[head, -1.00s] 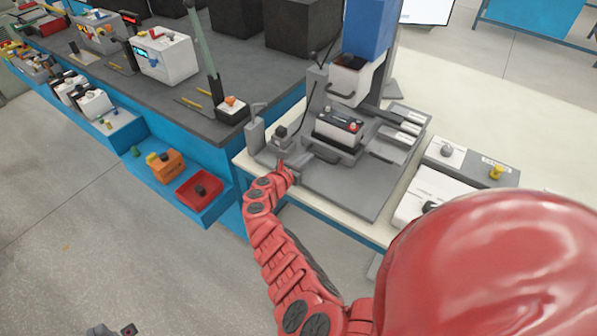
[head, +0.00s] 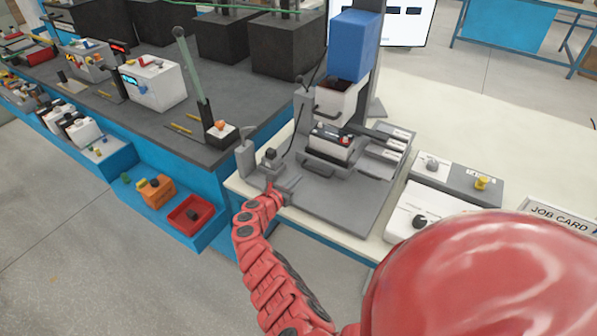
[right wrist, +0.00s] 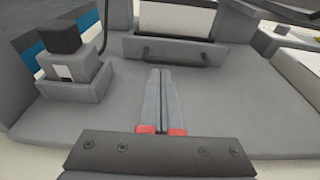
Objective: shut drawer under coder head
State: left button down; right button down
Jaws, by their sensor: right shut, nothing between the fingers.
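The coder head (head: 353,45) is a blue block on a dark column. Under it in the head view is a white drawer (head: 334,103) with a dark handle, standing out toward me with its dark inside showing from above. Below the drawer, a black-topped white battery (head: 331,144) sits in a grey holder (head: 323,169) with its own handle. My right gripper (head: 291,184) is shut and empty, low over the grey base plate, in front of and left of the holder, apart from the drawer. In the right wrist view its fingers (right wrist: 161,100) point toward the holder front (right wrist: 172,50).
A small grey block with a black knob (head: 270,158) stands close to my right gripper; it also shows in the right wrist view (right wrist: 72,62). Labelled grey slots (head: 388,148) lie right of the battery. A control box (head: 457,177) stands further right. The base plate's front right is clear.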

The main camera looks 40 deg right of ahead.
jog(key=p+v, duration=0.1)
jog(key=v, duration=0.5)
jog(key=shift+w+f, duration=0.1)
jog(key=v, duration=0.3)
jog(key=shift+a, duration=0.2)
